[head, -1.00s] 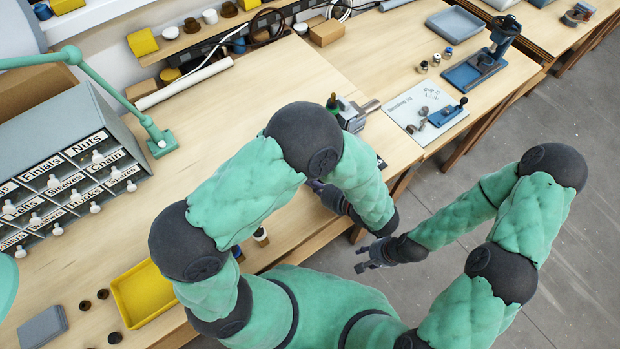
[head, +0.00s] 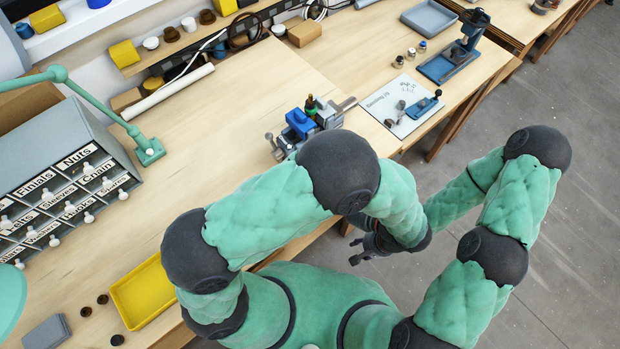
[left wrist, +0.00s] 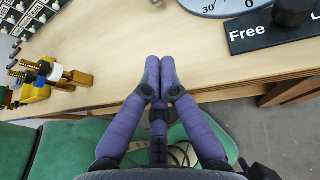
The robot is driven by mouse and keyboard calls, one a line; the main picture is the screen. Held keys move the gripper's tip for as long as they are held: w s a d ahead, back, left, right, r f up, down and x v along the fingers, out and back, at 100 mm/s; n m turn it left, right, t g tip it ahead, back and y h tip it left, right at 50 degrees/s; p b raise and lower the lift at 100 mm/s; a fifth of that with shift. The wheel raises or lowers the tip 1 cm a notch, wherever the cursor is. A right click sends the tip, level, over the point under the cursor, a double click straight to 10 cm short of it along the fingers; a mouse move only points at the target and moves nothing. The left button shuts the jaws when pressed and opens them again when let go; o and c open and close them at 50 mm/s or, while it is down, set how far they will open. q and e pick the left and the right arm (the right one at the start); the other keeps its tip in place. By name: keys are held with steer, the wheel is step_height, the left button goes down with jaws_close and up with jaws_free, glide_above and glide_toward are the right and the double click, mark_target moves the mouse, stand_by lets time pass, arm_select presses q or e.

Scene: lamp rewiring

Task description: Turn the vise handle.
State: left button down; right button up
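The vise (head: 328,117) stands on the bench near its front edge in the head view, with a blue block (head: 299,123) at its left. A grey bar with knobbed ends (head: 274,147), which looks like its handle, sticks out at the left end, just above my left elbow in the picture. In the left wrist view my left gripper (left wrist: 159,64) has its fingertips together over the bench's front edge, with nothing visible between them. In the head view my arm hides it. My right gripper (head: 356,252) is spread and empty in front of the bench.
A dial (left wrist: 222,6) and a black plate marked "Free" (left wrist: 270,30) lie at the left wrist view's upper right, and brass and yellow parts (left wrist: 45,78) at its left. A labelled drawer cabinet (head: 70,180), a yellow tray (head: 145,292) and a white sheet (head: 385,112) lie around clear wood.

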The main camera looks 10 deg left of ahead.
arm_select(q)
steer(key=shift+w+r+g+h+p, duration=0.75)
steer(key=shift+r+h+p, duration=1.1)
steer(key=shift+p, duration=3.3)
steer(key=shift+n+y, duration=0.25)
steer(key=shift+n, duration=0.15)
steer(key=x, duration=0.4)
steer(key=a+r+x, duration=0.1)
steer(key=x, duration=0.7)
steer(key=shift+w+a, duration=0.2)
steer(key=shift+a, duration=0.15)
steer(key=shift+w+a+f, duration=0.2)
steer(key=shift+w+a, duration=0.15)
steer(key=shift+a, duration=0.3)
steer(key=shift+w+a+f+b, duration=0.2)
steer(key=shift+f+b, duration=0.3)
steer(key=shift+b, duration=0.35)
steer(key=shift+r, duration=0.1)
